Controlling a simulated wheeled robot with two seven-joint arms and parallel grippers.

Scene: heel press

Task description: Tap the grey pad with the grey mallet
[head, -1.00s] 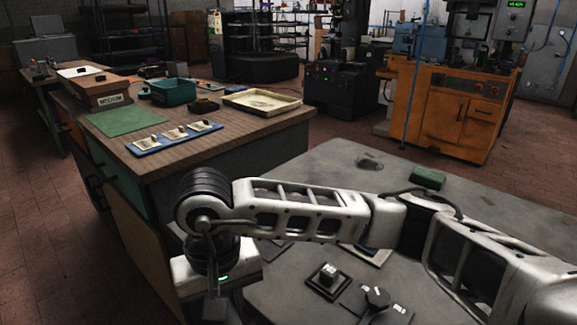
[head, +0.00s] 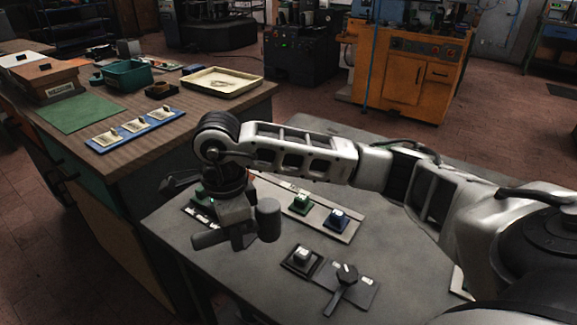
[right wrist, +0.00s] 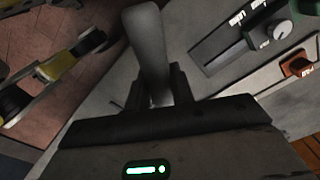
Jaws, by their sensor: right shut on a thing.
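My right gripper (head: 238,222) is shut on the grey mallet and holds it above the left part of the grey table. The mallet's cylinder-shaped head (head: 267,220) hangs to the right of the gripper, and a grey bar, likely its handle, points left. In the right wrist view a grey rounded cylinder of the mallet (right wrist: 150,45) rises from between the fingers (right wrist: 157,85). A small block with a light grey top (head: 302,256) sits on a dark base on the table, right of and apart from the mallet. I cannot tell surely that it is the grey pad. My left gripper is out of view.
The wrist view shows a grey dial (right wrist: 281,32) and an orange block (right wrist: 297,66). A wooden bench (head: 150,160) stands left.

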